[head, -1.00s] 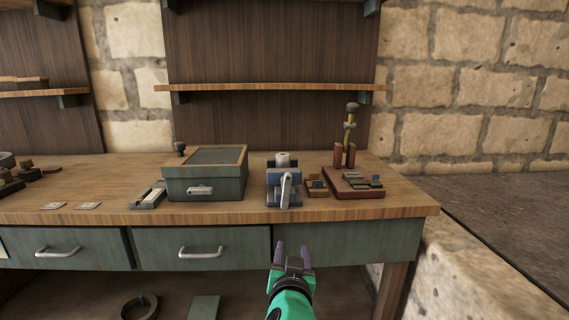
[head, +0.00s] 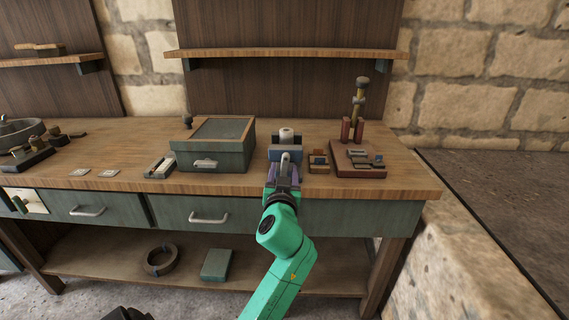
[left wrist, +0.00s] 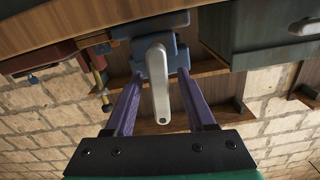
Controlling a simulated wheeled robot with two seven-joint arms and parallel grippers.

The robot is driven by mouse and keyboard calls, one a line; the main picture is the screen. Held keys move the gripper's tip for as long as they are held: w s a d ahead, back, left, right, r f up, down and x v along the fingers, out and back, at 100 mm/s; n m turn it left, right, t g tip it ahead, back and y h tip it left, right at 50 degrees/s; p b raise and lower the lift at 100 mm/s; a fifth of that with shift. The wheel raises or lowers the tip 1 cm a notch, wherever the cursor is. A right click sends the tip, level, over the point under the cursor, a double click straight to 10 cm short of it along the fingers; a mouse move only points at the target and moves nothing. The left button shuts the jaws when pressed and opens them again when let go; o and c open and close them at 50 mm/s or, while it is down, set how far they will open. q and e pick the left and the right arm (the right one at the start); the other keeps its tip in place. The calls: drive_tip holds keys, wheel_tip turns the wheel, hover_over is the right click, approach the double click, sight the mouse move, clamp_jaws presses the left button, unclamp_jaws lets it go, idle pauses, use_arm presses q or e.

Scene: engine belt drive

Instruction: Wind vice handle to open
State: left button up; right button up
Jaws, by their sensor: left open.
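The blue-grey vice (head: 286,148) stands at the front edge of the workbench. Its light grey handle (head: 285,163) points toward me, partly hidden by my gripper in the head view. My left gripper (head: 284,176) is at the front of the vice, with purple fingers. In the left wrist view the handle (left wrist: 158,85) is a flat grey lever with a small hole near its free end. My left fingers (left wrist: 162,95) are open, one on each side of the lever, with gaps visible on both sides. My right gripper does not show clearly.
A green box (head: 212,155) with a wooden-rimmed lid stands left of the vice. A small wooden block (head: 318,163) and a red-brown stand (head: 357,165) with small parts are close on the right. Green drawers (head: 208,214) lie under the bench edge (head: 110,188).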

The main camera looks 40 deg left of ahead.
use_arm(q)
drive_tip(key=shift+x, duration=1.2)
clamp_jaws()
drive_tip(key=shift+d+f+n+b, duration=0.1)
drive_tip(key=shift+f+n+b, duration=0.1)
drive_tip(key=shift+n+b, duration=0.4)
drive_tip(key=shift+r, duration=0.3)
unclamp_jaws()
